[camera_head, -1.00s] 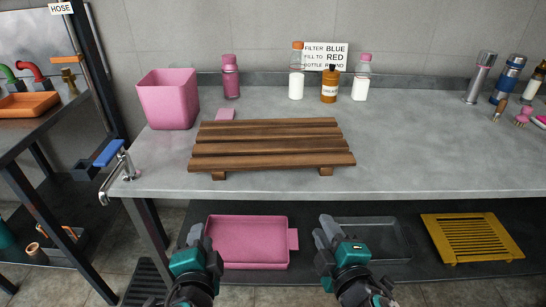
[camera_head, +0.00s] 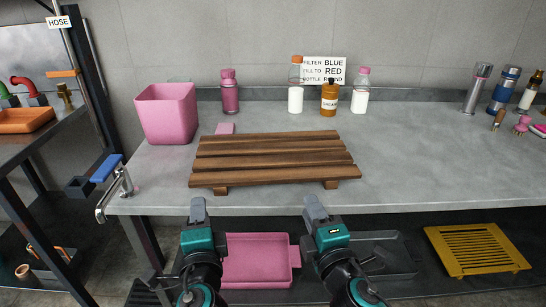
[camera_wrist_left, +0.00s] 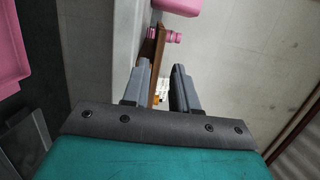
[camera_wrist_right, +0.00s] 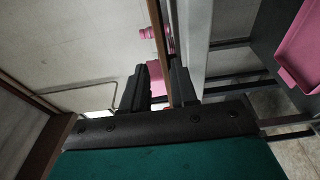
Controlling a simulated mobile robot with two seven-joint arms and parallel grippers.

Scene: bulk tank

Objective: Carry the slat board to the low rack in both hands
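The brown wooden slat board (camera_head: 270,160) lies flat on the grey worktop on short feet, near the front edge. My left gripper (camera_head: 197,205) is in front of the board's left front corner, apart from it. Its fingers are open, and the board's edge shows ahead between them in the left wrist view (camera_wrist_left: 157,52). My right gripper (camera_head: 315,207) is in front of the board's right front part, also open and empty. The board's edge shows ahead of its fingers in the right wrist view (camera_wrist_right: 158,40). I cannot tell which thing is the low rack.
Below, a pink tray (camera_head: 258,262), a grey tray (camera_head: 380,255) and a yellow slatted piece (camera_head: 477,250) lie on the low shelf.

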